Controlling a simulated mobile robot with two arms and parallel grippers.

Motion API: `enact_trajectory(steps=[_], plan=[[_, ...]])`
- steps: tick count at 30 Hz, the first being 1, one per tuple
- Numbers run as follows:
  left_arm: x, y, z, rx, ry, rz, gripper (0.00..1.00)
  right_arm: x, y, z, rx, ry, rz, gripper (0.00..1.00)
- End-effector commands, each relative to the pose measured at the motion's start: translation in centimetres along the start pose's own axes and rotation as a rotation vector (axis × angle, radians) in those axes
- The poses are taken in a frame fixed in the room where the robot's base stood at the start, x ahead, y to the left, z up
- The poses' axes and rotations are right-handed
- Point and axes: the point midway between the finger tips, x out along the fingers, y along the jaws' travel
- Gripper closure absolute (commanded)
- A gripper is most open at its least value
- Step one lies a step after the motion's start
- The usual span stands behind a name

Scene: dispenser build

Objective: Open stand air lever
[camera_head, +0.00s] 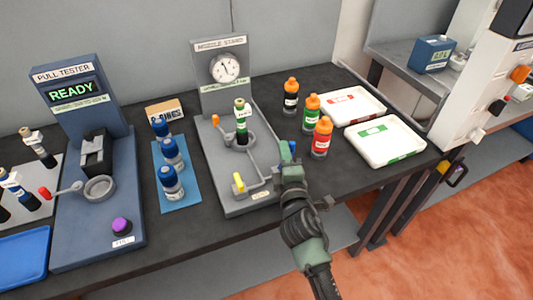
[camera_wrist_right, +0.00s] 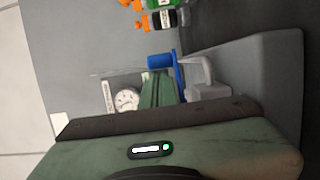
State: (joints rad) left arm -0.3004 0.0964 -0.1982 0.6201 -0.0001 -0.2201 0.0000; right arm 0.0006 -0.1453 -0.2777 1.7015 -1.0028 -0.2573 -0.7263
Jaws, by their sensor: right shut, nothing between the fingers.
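The grey module stand (camera_head: 215,165) has a round gauge (camera_head: 226,68) on its back plate and a green-and-white bottle-like part (camera_head: 241,125) upright at its ring. A blue handle (camera_head: 292,147) shows at its right side, partly behind my right gripper (camera_head: 287,160). A yellow lever (camera_head: 238,183) stands at the front, and an orange knob (camera_head: 215,119) at the left. I cannot read which is the air lever. My right gripper is shut and empty. In the right wrist view, the blue handle (camera_wrist_right: 160,61) lies just beyond the fingertips (camera_wrist_right: 158,80); contact is unclear. My left gripper is out of view.
Orange-capped bottles (camera_head: 291,97) stand to the right of the stand, with two white trays (camera_head: 385,158) beyond. Blue-capped bottles sit on a blue mat (camera_head: 186,202) to the left. The pull tester (camera_head: 115,225) is farther left. The front right table area is mostly clear.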

Motion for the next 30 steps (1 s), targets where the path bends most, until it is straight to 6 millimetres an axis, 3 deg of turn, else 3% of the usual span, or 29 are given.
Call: enact_trajectory(steps=[4,12,30], plan=[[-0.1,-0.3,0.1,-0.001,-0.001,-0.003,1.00,-0.1,0.0,0.3,-0.001,-0.002,-0.001,1.00],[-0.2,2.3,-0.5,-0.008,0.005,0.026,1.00,-0.5,0.0,0.9,-0.001,-0.002,-0.001,1.00],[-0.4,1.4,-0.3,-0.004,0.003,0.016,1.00,-1.4,0.0,1.7,0.000,-0.001,0.000,1.00]])
